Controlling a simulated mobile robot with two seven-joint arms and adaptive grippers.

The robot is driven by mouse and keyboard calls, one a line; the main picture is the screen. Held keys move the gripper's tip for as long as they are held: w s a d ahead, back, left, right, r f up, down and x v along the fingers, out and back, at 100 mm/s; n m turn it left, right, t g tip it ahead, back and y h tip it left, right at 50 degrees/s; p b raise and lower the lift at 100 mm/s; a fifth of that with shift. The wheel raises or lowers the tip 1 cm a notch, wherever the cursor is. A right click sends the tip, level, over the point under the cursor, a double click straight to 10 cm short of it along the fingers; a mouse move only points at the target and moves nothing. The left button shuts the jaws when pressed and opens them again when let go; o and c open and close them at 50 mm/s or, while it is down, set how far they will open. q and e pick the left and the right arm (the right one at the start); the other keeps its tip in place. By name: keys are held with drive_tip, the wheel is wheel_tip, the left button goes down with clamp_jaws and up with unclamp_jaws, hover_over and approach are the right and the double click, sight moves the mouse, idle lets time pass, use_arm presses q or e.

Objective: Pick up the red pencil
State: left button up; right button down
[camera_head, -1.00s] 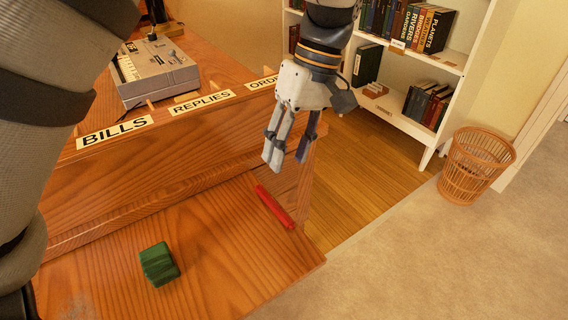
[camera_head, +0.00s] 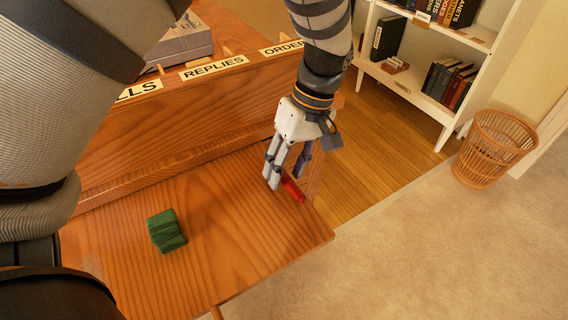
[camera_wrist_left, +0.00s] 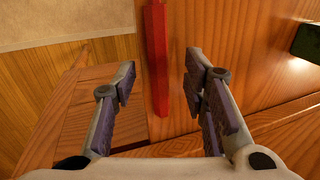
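The red pencil (camera_head: 293,191) lies on the wooden desk top near its right edge. In the left wrist view the red pencil (camera_wrist_left: 157,60) runs lengthwise between the fingers, with a gap on both sides. My left gripper (camera_head: 285,181) points down close over it, open and empty, and hides part of it in the head view. The left wrist view shows the gripper's fingers (camera_wrist_left: 160,82) spread apart. My right gripper is not in view.
A green block (camera_head: 166,231) sits on the desk left of the pencil. A raised wooden ledge with labels such as REPLIES (camera_head: 213,67) stands behind. A wicker basket (camera_head: 493,149) and a white bookshelf (camera_head: 405,84) stand beyond the desk at the right.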

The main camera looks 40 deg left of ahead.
use_arm(q)
drive_tip(key=shift+c, duration=0.2)
clamp_jaws()
drive_tip(key=shift+r, duration=0.1)
